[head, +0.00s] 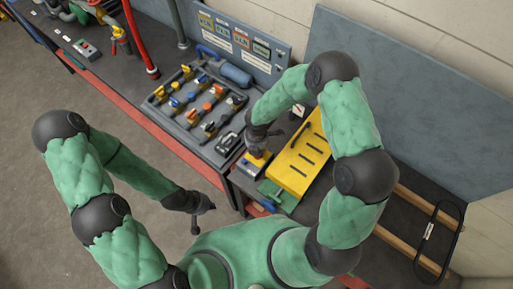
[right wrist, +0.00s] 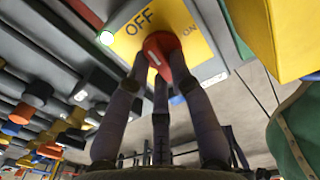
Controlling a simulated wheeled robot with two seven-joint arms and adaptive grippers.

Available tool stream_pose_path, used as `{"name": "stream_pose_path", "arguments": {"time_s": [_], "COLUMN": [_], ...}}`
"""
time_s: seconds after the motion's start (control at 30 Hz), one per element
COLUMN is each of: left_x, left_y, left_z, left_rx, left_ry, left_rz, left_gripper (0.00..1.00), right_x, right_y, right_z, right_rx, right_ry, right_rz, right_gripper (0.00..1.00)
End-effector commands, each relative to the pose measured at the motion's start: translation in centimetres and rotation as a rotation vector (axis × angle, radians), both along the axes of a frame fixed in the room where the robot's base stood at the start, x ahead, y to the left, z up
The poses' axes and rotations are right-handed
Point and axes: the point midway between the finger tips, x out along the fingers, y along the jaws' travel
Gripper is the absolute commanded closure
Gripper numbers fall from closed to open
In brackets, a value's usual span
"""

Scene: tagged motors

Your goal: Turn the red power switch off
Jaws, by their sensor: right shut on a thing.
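The red power switch (right wrist: 158,48) shows in the right wrist view on a yellow plate (right wrist: 185,18) marked OFF on the left and ON on the right. A small pale light (right wrist: 106,38) glows at the plate's left edge beside OFF. My right gripper (right wrist: 160,75) is shut on the red switch, its fingers around it and partly covering it. In the head view my right gripper (head: 258,150) reaches down onto the yellow switch box (head: 254,163) and hides most of the switch. My left gripper (head: 204,214) hangs open and empty, in front of the bench over the floor.
A yellow slotted box (head: 301,166) stands close right of the switch box. A tray of coloured handles (head: 190,128) lies to its left, with a tag board (head: 239,42) behind. A black-framed wooden rack (head: 410,215) is at right.

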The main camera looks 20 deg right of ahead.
Motion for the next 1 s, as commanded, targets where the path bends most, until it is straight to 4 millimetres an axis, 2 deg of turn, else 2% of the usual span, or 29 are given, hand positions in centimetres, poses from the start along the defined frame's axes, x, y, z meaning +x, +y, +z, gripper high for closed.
{"name": "stream_pose_path", "arguments": {"time_s": [0.3, 0.77, 0.8, 0.87, 1.0], "left_x": [0.0, -0.01, -0.01, -0.01, 0.0], "left_y": [0.0, 0.0, 0.0, 0.0, 0.0], "left_z": [0.66, 0.68, 0.68, 0.68, 0.68], "left_rx": [0.0, 0.0, 0.0, 0.0, 0.0], "left_ry": [0.0, 0.0, 0.0, 0.0, 0.0], "left_rz": [0.0, 0.0, 0.0, 0.0, 0.0], "left_gripper": [1.0, 1.0, 1.0, 1.0, 1.0], "right_x": [0.09, 0.11, 0.11, 0.09, 0.05], "right_y": [-0.04, -0.04, -0.04, -0.03, -0.02], "right_z": [0.13, 0.09, 0.09, 0.09, 0.06], "right_rx": [-0.001, -0.001, -0.001, -0.001, -0.001], "right_ry": [-0.003, -0.003, -0.003, -0.003, -0.003], "right_rz": [0.092, 0.105, 0.105, 0.105, 0.104], "right_gripper": [1.0, 1.0, 0.72, 0.55, 0.54]}}
